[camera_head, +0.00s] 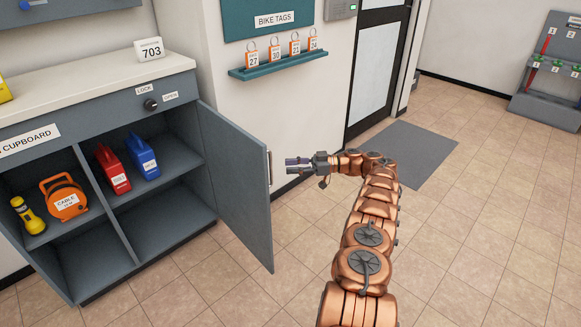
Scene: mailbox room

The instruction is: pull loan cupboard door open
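The loan cupboard (110,120) is a grey cabinet on the left with a pale countertop. Its grey door (237,180) stands swung out wide on the right side, so the shelves inside show. A thin upright handle (269,167) is on the door's outer edge. A dark round knob (151,104) sits between the LOCK and OPEN labels above the opening. My gripper (290,163) is just right of the door handle, pointing left toward it. It seems apart from the handle. The fingers are small here, and their gap is hard to make out.
Inside are a yellow torch (29,215), an orange cable reel (65,199), a red container (113,169) and a blue container (143,157). A teal bike tag shelf (277,66) is on the wall. A grey mat (405,154) lies by the black-framed door (376,62). Tiled floor at right is clear.

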